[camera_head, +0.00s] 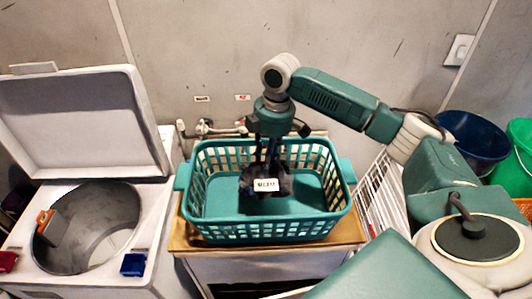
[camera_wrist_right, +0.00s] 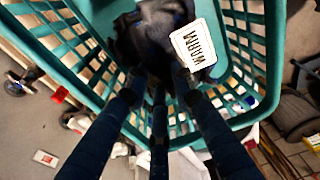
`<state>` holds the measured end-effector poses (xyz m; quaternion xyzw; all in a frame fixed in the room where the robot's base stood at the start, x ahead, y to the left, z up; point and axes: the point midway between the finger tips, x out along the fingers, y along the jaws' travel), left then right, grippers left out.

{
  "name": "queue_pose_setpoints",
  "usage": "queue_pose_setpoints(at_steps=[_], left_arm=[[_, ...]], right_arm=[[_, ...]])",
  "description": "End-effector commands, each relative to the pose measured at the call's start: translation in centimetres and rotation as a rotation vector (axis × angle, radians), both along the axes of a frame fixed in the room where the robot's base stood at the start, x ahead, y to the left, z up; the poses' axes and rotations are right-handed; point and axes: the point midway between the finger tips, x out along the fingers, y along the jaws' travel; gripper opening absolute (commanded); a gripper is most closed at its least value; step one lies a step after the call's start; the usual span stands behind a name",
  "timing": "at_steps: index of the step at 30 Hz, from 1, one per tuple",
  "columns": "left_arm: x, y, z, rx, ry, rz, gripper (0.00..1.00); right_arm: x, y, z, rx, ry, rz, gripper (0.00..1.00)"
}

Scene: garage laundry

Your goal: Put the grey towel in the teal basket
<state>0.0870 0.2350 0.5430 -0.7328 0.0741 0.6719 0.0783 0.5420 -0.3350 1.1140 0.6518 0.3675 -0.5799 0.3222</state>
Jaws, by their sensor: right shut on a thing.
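The teal basket (camera_head: 262,233) stands in the middle of the head view, with slotted walls and an open top. My right gripper (camera_head: 268,162) reaches down into it from above. It is shut on a dark grey bunched towel (camera_head: 282,188) with a white label. The towel hangs inside the basket's rim; I cannot tell if it touches the floor. In the right wrist view, the gripper's dark fingers (camera_wrist_right: 160,85) meet the towel (camera_wrist_right: 140,40), whose label reads WARM. The basket's slotted wall (camera_wrist_right: 60,65) surrounds it there. My left gripper is not in view.
The basket rests on a wood-topped cabinet (camera_head: 185,237). On the left is an open washer drum (camera_head: 100,225) with its lid (camera_head: 75,120) raised. Pipes and taps (camera_head: 205,128) run behind the basket. A white rack (camera_head: 375,190) and blue bin (camera_head: 475,140) are at right.

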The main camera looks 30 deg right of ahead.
Motion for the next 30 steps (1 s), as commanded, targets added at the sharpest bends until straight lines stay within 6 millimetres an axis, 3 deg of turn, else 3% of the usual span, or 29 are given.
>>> queue_pose_setpoints(at_steps=[18,30], left_arm=[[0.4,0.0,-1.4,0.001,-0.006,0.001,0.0],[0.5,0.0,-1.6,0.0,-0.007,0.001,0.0]], right_arm=[[0.0,0.1,-6.1,0.002,0.0,0.0,0.0],[0.1,0.0,-7.3,0.001,-0.002,0.0,0.0]])
